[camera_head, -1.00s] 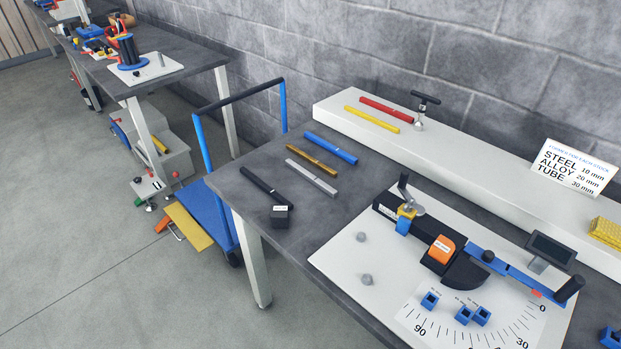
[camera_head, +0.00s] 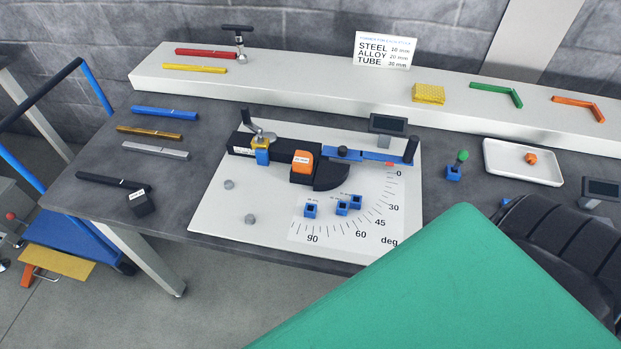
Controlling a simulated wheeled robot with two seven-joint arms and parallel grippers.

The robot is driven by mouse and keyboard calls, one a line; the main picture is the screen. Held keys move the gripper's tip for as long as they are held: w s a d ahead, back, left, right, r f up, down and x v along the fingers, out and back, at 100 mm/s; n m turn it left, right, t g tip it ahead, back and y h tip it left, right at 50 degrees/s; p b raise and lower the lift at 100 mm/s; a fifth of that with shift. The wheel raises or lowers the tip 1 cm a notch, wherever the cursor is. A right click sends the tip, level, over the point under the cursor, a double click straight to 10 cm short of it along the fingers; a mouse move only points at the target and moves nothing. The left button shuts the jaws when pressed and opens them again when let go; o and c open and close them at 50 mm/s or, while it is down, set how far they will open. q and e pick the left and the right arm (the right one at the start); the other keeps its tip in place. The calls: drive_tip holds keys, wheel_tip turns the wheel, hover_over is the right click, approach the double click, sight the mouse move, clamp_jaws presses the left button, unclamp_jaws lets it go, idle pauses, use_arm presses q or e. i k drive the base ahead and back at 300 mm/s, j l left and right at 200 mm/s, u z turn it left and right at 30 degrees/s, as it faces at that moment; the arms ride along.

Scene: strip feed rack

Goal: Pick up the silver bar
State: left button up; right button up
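The silver bar (camera_head: 155,151) lies flat on the left part of the dark grey table (camera_head: 215,118). A brass-coloured bar (camera_head: 150,132) and a blue bar (camera_head: 164,113) lie behind it. A black bar (camera_head: 108,180) lies in front of it, beside a small black block (camera_head: 142,203) with a white label. Nothing touches or covers the silver bar. Neither of my grippers shows in this view.
A white plate (camera_head: 214,210) with a bending tool and angle scale lies right of the bars. A white shelf (camera_head: 290,85) runs along the back with red and yellow bars. A large green surface (camera_head: 450,290) fills the lower right. A blue cart (camera_head: 75,230) stands at left.

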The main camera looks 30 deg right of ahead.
sight(127, 146)
drive_tip(key=i+j+z, duration=0.15)
drive_tip(key=j+z, duration=1.2)
